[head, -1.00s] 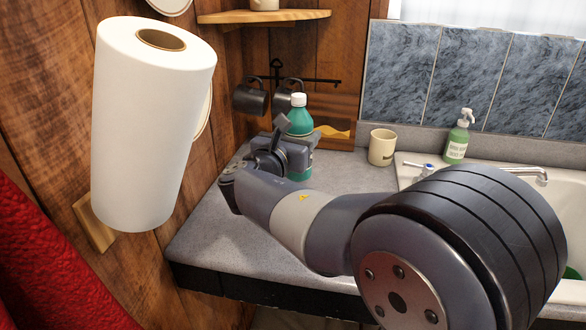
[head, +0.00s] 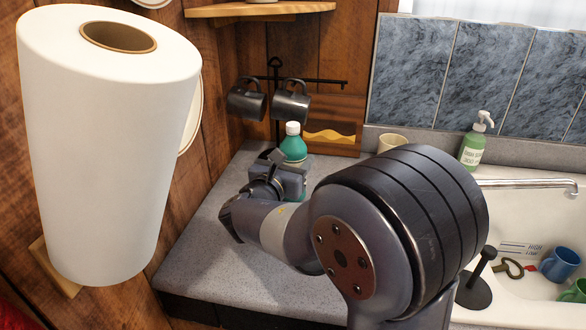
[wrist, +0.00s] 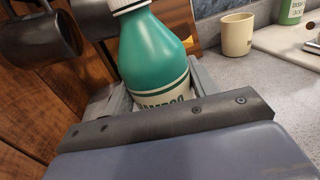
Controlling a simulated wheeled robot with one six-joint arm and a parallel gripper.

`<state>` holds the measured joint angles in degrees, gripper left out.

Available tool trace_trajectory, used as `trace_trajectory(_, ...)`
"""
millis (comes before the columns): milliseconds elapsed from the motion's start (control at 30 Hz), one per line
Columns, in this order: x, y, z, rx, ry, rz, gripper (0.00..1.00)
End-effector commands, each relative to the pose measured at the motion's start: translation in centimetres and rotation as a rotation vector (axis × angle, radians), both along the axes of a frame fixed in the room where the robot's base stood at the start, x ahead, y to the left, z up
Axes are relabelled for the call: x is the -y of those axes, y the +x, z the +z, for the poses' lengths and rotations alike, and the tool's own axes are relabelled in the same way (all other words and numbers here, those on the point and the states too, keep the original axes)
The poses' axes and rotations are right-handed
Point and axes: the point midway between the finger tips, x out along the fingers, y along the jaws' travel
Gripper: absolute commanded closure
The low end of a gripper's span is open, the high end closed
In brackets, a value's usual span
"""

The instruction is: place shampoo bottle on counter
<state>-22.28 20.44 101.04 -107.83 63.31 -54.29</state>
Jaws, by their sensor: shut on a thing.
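The shampoo bottle (head: 293,147) is green with a white cap and stands upright over the grey counter (head: 215,255) near the back wooden wall. In the wrist view the bottle (wrist: 152,50) sits between the jaws, with part of its label showing. My gripper (head: 291,178) is shut on the bottle's body.
A beige cup (head: 391,142) and a green soap dispenser (head: 474,145) stand along the back. Dark mugs (head: 290,101) hang behind the bottle. The sink (head: 520,215) holds mugs at right. A paper towel roll (head: 105,140) fills the left. The front left counter is clear.

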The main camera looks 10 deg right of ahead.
Motion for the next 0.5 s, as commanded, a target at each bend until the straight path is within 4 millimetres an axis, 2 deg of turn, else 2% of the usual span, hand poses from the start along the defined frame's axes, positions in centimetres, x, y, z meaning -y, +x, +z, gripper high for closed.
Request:
trace_trajectory(133, 0.0, 0.0, -1.5, 0.002, -0.001, 0.000, 0.84)
trace_trajectory(500, 0.0, 0.0, -1.9, 0.004, 0.000, 0.000, 0.84)
